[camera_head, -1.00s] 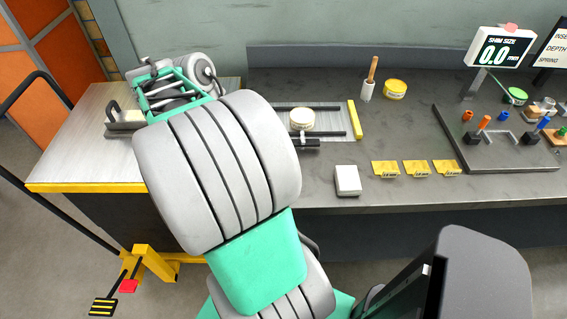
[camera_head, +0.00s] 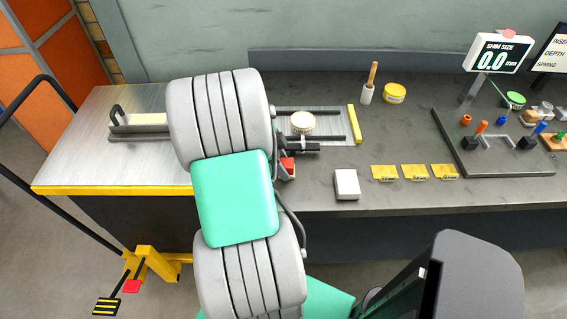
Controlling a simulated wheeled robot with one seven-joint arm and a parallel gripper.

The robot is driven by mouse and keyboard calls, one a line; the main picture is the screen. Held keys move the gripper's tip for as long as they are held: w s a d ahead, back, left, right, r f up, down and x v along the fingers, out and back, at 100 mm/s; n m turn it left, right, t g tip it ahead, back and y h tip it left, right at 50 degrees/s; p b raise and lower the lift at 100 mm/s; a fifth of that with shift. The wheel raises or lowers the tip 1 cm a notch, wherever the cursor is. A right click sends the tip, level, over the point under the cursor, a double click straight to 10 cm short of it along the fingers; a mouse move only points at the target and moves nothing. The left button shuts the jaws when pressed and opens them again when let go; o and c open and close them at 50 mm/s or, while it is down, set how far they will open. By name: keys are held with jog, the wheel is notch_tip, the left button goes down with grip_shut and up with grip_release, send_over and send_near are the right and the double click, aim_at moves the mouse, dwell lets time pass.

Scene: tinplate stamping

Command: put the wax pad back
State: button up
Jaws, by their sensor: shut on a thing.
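No piece in view is plainly the wax pad. A round cream disc (camera_head: 302,122) lies on the metal plate with two dark rails (camera_head: 332,120), right of my arm. A cream strip (camera_head: 148,119) sits in a grey holder (camera_head: 118,130) on the left metal worktop. A small red piece (camera_head: 288,166) shows beside my arm; I cannot tell what it belongs to.
A white block (camera_head: 347,184) and several yellow cards (camera_head: 415,172) lie near the bench front. A yellow bar (camera_head: 355,124) edges the plate. A wooden-handled tool in a cup (camera_head: 367,92) and a yellow tin (camera_head: 394,93) stand behind. A dark fixture board (camera_head: 500,162) fills the right.

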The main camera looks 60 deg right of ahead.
jog(key=shift+f, duration=0.1)
jog(key=shift+f, duration=0.15)
jog(key=o, duration=1.2)
